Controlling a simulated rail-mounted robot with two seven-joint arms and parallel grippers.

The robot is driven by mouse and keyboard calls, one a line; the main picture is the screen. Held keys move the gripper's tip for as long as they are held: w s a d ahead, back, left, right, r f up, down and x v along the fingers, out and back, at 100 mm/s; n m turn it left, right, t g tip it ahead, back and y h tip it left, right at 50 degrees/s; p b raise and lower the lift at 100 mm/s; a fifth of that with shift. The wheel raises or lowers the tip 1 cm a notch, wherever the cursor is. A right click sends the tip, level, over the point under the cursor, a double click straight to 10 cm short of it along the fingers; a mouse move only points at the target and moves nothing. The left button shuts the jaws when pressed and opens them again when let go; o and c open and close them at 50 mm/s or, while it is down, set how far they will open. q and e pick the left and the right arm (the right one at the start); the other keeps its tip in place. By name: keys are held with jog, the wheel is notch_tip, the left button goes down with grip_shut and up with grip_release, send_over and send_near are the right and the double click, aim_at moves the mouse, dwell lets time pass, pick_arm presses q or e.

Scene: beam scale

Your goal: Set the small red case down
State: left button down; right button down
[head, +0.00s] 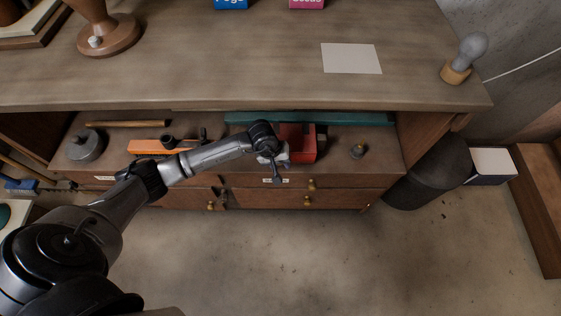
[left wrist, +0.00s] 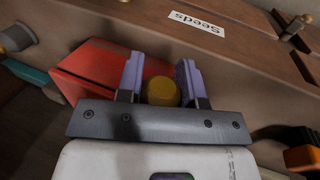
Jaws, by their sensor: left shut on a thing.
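The small red case (head: 305,141) is at the shelf below the worktop, just right of my left gripper (head: 284,155). In the left wrist view the red case (left wrist: 92,68) lies tilted behind the fingers. There my left gripper (left wrist: 160,68) has a rounded amber knob (left wrist: 162,91) between its two purple fingers. The knob looks like part of the case, but the joint is hidden. The gripper is shut on it. I cannot tell whether the case's underside touches the shelf. My right gripper is not in view.
A teal strip (head: 340,118) runs behind. The worktop edge overhangs the shelf. Drawers with brass knobs are below.

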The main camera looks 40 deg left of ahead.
pick_arm(q)
jog(key=c, duration=0.8)
grip_release()
jog(key=shift+o, duration=0.2)
